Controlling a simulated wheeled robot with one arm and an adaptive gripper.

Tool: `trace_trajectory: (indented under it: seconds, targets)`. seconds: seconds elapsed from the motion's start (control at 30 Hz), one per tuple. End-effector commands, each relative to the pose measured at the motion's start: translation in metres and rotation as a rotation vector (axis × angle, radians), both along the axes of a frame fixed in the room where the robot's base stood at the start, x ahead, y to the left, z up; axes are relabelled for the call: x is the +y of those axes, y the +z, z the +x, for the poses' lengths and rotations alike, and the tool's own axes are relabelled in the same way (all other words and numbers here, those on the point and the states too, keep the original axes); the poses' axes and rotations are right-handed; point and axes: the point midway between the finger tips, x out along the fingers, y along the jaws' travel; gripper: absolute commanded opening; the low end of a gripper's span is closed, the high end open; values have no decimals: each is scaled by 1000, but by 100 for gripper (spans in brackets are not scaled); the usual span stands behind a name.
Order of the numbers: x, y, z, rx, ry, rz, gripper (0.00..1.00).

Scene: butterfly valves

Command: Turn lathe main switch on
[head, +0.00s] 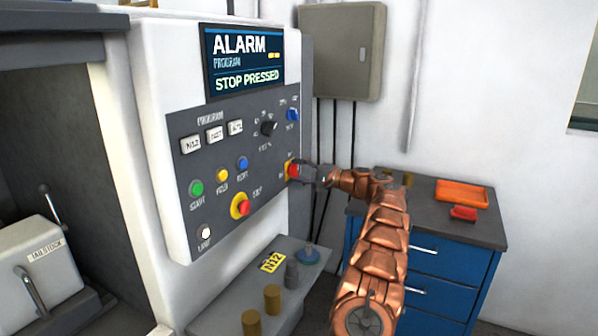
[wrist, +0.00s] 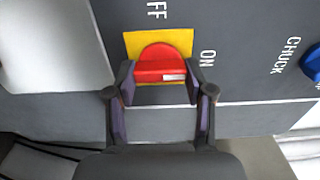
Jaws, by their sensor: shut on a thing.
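The lathe main switch (head: 291,169) is a red rotary knob on a yellow plate at the right edge of the control panel (head: 215,165). In the wrist view the red knob (wrist: 160,66) has a raised grip bar lying level across the picture. A white mark is at the bar's right end, on the side of the ON label (wrist: 208,58). The OFF label (wrist: 157,9) is above the plate. My gripper (wrist: 160,82) is shut on the knob, one finger at each end of the bar. In the head view my gripper (head: 301,173) partly covers the switch.
The screen (head: 244,60) reads ALARM and STOP PRESSED. A red stop button (head: 241,205) and a blue knob (head: 293,115) are on the same panel. A ledge with yellow cylinders (head: 272,298) is below. A blue drawer cabinet (head: 450,265) stands at right.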

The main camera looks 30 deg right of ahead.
Motion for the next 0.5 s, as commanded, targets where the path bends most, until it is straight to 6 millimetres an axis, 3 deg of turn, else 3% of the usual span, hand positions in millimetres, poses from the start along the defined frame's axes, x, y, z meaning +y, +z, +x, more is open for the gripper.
trace_trajectory:
  seconds: [0.2,0.23,0.43,0.5]
  targets:
    - [0,-2,0,3,0,1,18]
    - [0,-2,0,3,0,1,56]
    - [0,-1,0,1,0,0,77]
    - [0,-1,0,1,0,-1,78]
